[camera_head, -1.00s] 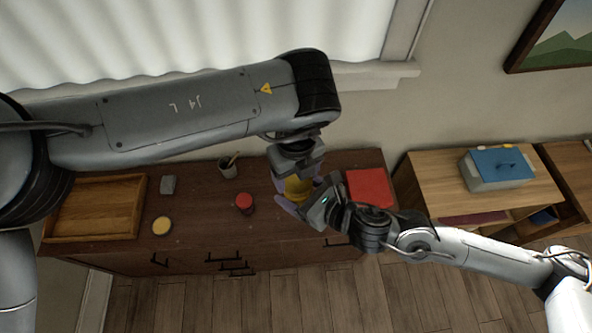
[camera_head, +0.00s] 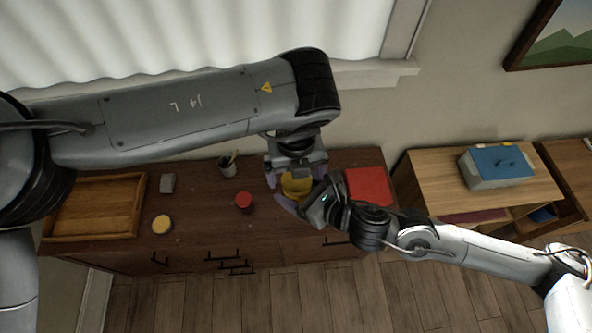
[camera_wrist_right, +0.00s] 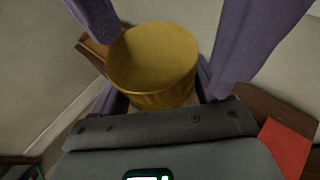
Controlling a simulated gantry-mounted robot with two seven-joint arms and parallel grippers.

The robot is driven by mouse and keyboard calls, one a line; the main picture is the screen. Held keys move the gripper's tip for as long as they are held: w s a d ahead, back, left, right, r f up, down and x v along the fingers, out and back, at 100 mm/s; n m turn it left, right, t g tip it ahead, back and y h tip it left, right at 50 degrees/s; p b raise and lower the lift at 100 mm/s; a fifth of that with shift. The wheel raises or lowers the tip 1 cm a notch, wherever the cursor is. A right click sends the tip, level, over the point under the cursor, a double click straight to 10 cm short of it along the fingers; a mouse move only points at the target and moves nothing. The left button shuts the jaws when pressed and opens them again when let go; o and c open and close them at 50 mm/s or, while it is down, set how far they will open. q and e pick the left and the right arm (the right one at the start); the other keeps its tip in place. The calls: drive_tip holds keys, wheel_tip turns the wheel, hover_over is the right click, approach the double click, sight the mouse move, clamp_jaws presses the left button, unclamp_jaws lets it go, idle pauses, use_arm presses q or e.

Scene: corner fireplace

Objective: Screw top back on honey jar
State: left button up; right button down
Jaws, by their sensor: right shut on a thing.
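A golden-yellow round jar (camera_head: 297,185), seemingly the honey jar, is held over the dresser. It also shows in the right wrist view (camera_wrist_right: 153,62), with a flat round top of the same colour. I cannot tell the top and the jar body apart. My right gripper (camera_head: 298,200) is shut on it from the front right, with purple fingers on both sides in the wrist view (camera_wrist_right: 165,50). My left gripper (camera_head: 294,172) is at its back, above it, with fingers spread wider than the jar; it looks open. The jar's underside is hidden.
On the dresser (camera_head: 205,238) are a wooden tray (camera_head: 95,236), a yellow-topped round thing (camera_head: 162,225), a grey block (camera_head: 168,183), a cup (camera_head: 228,168), a red-topped jar (camera_head: 244,202) and a red book-like thing (camera_head: 370,187). A blue-lidded box (camera_head: 497,166) stands on the right-hand shelf unit.

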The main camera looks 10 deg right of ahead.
use_arm(q)
drive_tip(key=shift+r, duration=2.25)
drive_tip(key=shift+c, duration=0.4)
